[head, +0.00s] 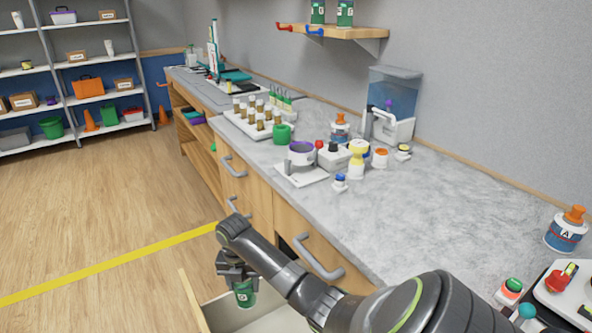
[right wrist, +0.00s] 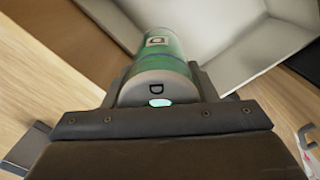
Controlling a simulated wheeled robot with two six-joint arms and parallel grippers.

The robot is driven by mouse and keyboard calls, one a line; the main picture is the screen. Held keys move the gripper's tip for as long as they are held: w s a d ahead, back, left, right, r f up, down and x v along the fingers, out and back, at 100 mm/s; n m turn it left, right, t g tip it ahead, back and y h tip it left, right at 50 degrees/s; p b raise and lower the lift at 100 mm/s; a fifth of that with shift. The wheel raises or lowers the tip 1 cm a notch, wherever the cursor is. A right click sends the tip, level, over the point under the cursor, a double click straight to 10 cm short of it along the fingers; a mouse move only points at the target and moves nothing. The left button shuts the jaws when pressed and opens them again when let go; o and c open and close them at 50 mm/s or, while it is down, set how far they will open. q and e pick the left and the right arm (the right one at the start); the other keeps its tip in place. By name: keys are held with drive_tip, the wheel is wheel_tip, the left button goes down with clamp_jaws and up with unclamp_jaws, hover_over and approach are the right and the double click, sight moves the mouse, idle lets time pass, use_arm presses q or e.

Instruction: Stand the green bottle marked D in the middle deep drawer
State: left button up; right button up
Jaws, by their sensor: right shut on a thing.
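The green bottle marked D (head: 244,294) is held upright in my right gripper (head: 238,274). In the right wrist view the green bottle (right wrist: 158,50) shows a light end marked D and a pale label, with the jaws closed around it. The open drawer (head: 189,295) is at the bottom of the head view, with a wooden front and pale inside. The bottle is over or inside this drawer; I cannot tell whether its base touches the floor. The drawer's pale wall also shows in the right wrist view (right wrist: 205,25). My left gripper is out of view.
The grey counter (head: 430,215) stands directly right of the drawer, holding a rack of vials (head: 258,113), a scale (head: 300,172) and an orange-capped bottle (head: 566,232). Two green bottles (head: 345,14) stand on the wall shelf. The floor at left is clear.

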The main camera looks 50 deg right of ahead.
drive_tip(key=s+a+f+n+b, duration=0.1)
drive_tip(key=s+f+b, duration=0.3)
drive_tip(key=f, duration=1)
drive_tip(key=s+a+f+n+b, duration=0.1)
drive_tip(key=s+f+b, duration=0.4)
drive_tip(key=f+b, duration=0.6)
drive_tip(key=s+a+f+b, duration=0.1)
drive_tip(key=s+f+b, duration=0.4)
drive_tip(key=f, duration=1.3)
drive_tip(key=shift+s+a+n+b, duration=0.1)
drive_tip(key=shift+a+n+b, duration=0.3)
drive_tip(key=shift+b, duration=1.2)
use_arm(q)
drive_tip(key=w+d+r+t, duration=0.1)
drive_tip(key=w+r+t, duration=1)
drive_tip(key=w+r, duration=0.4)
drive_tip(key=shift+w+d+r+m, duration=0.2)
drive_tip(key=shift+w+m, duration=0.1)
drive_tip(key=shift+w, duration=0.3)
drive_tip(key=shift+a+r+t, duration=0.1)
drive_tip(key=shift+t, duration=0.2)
use_arm(e)
drive_tip(key=shift+f, duration=0.15)
